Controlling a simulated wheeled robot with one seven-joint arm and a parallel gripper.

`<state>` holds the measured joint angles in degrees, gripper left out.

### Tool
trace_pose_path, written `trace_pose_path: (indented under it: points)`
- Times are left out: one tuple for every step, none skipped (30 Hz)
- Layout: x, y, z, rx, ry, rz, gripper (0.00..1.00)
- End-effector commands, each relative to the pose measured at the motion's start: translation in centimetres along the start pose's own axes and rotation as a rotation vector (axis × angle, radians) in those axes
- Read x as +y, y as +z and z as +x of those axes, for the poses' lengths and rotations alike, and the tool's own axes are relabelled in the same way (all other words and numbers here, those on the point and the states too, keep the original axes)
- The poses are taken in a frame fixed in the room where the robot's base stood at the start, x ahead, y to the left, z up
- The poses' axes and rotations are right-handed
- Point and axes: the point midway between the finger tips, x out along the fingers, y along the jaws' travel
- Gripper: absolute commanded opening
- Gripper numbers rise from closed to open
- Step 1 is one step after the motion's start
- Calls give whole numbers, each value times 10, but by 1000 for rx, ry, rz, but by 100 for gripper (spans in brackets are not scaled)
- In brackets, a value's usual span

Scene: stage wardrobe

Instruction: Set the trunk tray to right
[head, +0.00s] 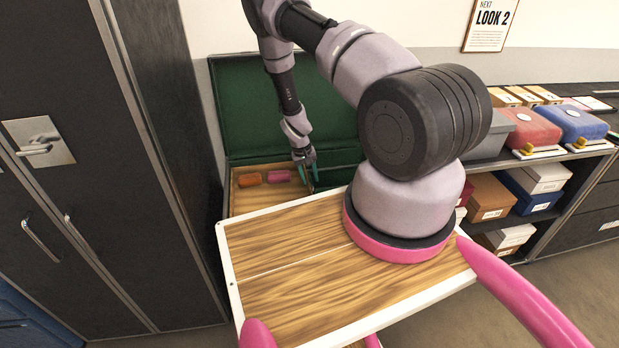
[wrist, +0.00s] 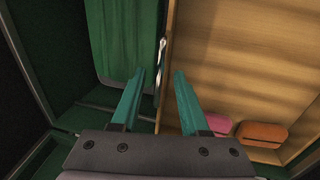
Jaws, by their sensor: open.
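The trunk (head: 265,100) stands open behind my wooden top in the head view, its dark green lid raised against the wall. The wooden trunk tray (head: 262,197) is in its left part; it fills the right of the wrist view (wrist: 240,60). An orange item and a pink item lie in it. My gripper (head: 312,184) is over the tray's right wall, pointing down. In the wrist view, my open teal fingers (wrist: 160,74) are either side of that wall, which bears a silver metal piece (wrist: 160,58). Contact cannot be told. The tray's near part is hidden.
A green fabric-covered thing (wrist: 120,40) lies in the trunk beside the tray. A dark cabinet (head: 95,170) stands close on the left. A shelf unit (head: 545,215) with several boxes stands on the right. The trunk's right part is hidden by my arm.

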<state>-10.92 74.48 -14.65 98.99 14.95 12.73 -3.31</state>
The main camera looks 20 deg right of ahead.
Motion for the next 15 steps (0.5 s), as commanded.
trace_pose_path:
  points:
    - [0, 0, 0, 0, 0, 0, 45]
    - [0, 0, 0, 0, 0, 0, 45]
    - [0, 0, 0, 0, 0, 0, 45]
    - [0, 0, 0, 0, 0, 0, 45]
    - [0, 0, 0, 0, 0, 0, 45]
    - [0, 0, 0, 0, 0, 0, 41]
    - [0, 0, 0, 0, 0, 0, 29]
    - [0, 0, 0, 0, 0, 0, 18]
    - [0, 0, 0, 0, 0, 0, 3]
    - [0, 0, 0, 0, 0, 0, 0]
    - [0, 0, 0, 0, 0, 0, 0]
    - [0, 0, 0, 0, 0, 0, 0]
    - [0, 0, 0, 0, 0, 0, 0]
    - [0, 0, 0, 0, 0, 0, 0]
    - [0, 0, 0, 0, 0, 0, 0]
